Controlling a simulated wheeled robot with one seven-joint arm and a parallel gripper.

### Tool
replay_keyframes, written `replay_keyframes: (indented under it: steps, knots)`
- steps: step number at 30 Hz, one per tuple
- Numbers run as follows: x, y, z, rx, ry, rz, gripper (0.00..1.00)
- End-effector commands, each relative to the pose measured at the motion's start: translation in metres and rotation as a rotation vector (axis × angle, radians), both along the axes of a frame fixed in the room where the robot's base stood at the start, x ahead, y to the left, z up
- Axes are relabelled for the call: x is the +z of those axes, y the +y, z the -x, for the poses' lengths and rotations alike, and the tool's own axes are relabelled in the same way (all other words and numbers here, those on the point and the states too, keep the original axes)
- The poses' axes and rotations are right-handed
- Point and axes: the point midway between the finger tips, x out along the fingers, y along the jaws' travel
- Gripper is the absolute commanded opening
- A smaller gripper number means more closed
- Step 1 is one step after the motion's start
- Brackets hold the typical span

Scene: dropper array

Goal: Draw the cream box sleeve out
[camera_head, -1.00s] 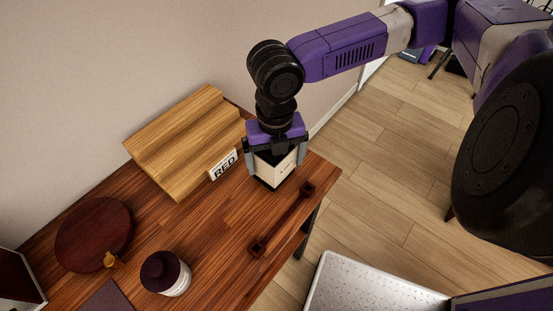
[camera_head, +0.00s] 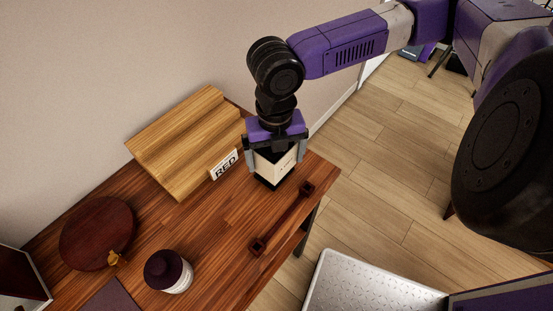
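The cream box sleeve (camera_head: 274,166) is at the right end of the wooden table, in front of the "RED" sign. It sits around a dark inner part (camera_head: 267,183), which shows as a dark edge below the cream faces. My gripper (camera_head: 275,155) is above it and points down, with one finger along each side of the sleeve. The fingers look closed against its sides. The sleeve's top is partly hidden under my gripper. I cannot tell whether the dark part rests on the table.
A wooden stepped block (camera_head: 186,140) with a "RED" sign (camera_head: 225,164) stands just left of my gripper. A dark bar with square ends (camera_head: 281,218) lies near the front edge. A round dark board (camera_head: 96,233) and a lidded jar (camera_head: 168,272) are farther left.

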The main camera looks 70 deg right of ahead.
Motion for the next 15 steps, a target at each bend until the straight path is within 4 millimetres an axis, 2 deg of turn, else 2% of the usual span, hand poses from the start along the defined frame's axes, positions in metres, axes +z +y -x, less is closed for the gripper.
replay_keyframes:
  steps: [15]
  knots:
    - [0.026,0.000,0.000,0.000,0.000,0.000,0.52]
